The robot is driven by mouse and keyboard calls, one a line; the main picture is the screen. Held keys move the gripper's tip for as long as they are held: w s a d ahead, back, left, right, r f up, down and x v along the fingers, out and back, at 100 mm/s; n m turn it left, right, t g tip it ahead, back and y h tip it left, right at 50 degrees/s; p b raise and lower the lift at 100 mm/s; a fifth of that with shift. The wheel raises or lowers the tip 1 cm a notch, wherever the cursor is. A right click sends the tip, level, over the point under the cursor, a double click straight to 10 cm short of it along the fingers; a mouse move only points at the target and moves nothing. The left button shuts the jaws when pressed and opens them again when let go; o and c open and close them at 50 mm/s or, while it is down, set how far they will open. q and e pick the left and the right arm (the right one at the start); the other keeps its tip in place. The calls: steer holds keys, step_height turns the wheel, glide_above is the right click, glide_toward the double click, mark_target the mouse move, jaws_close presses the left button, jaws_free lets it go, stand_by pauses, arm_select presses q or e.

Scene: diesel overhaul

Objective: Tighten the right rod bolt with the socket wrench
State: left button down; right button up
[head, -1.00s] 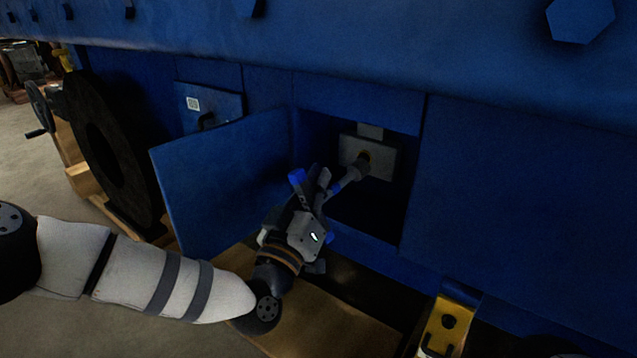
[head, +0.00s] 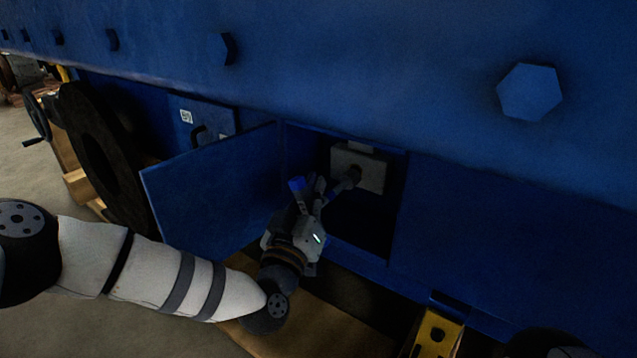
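The light grey connecting rod cap (head: 371,173) sits inside the open square opening in the blue engine block. The right rod bolt cannot be made out in the shadow. My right gripper is not in view.
The blue hatch door (head: 212,188) stands open left of the opening, close to my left gripper. A black wheel (head: 98,155) stands farther left. A yellow bracket (head: 435,333) is below right. Large hex bolts (head: 530,92) protrude from the upper blue ledge.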

arm_select(q)
steer(key=shift+w+a+r+y+p, duration=0.1)
steer(key=shift+a+r+y+p, duration=0.1)
steer(key=shift+y+p, duration=0.35)
steer(key=shift+f, duration=0.1)
steer(key=m+h, duration=0.1)
steer(key=m, duration=0.1)
steer(key=d+m+h, duration=0.1)
steer(key=m, duration=0.2)
steer(key=w+d+m+h, duration=0.1)
steer(key=m, duration=0.1)
steer(key=shift+r+t+b, duration=0.2)
steer(key=shift+t+b, duration=0.1)
steer(key=shift+b, duration=0.05)
steer(key=shift+s, duration=0.1)
